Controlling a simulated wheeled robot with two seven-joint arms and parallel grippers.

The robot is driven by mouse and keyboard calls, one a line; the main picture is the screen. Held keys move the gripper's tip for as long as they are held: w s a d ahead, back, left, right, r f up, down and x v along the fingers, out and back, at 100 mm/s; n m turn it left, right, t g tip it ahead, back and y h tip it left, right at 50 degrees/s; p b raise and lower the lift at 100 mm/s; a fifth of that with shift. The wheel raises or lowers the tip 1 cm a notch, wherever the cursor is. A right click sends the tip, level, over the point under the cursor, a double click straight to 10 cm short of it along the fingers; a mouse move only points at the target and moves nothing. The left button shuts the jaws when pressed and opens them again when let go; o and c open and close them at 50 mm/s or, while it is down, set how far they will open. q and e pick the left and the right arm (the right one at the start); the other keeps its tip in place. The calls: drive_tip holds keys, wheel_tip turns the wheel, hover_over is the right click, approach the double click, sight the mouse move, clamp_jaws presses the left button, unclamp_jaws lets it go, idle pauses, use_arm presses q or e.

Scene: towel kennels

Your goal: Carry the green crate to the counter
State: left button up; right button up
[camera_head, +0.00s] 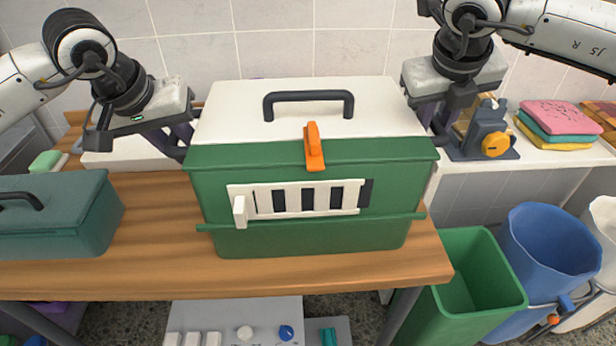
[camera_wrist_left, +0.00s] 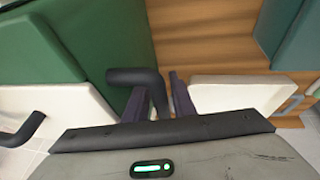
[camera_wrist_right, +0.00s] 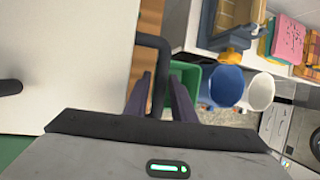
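The green crate (camera_head: 310,235), a carrier with a white lid, orange latch and white barred door, appears to rest upright on the wooden table (camera_head: 150,230). My left gripper (camera_head: 170,150) is at its left side; in the left wrist view its fingers (camera_wrist_left: 158,95) stand on both sides of a black side handle (camera_wrist_left: 135,76). My right gripper (camera_head: 437,135) is at the right side; in the right wrist view its fingers (camera_wrist_right: 160,95) straddle the other black handle (camera_wrist_right: 160,45). I cannot tell whether either is clamped. A white counter (camera_head: 555,158) is at the back right.
A dark green box (camera_head: 60,225) stands left on the table. On the counter are a grey device with an orange knob (camera_head: 488,135) and folded towels (camera_head: 555,122). Green (camera_head: 470,290) and blue (camera_head: 548,250) bins stand right of the table. A tiled wall is behind.

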use_arm(q)
drive_tip(key=shift+f, duration=0.1)
clamp_jaws()
use_arm(e)
clamp_jaws()
idle(1.1)
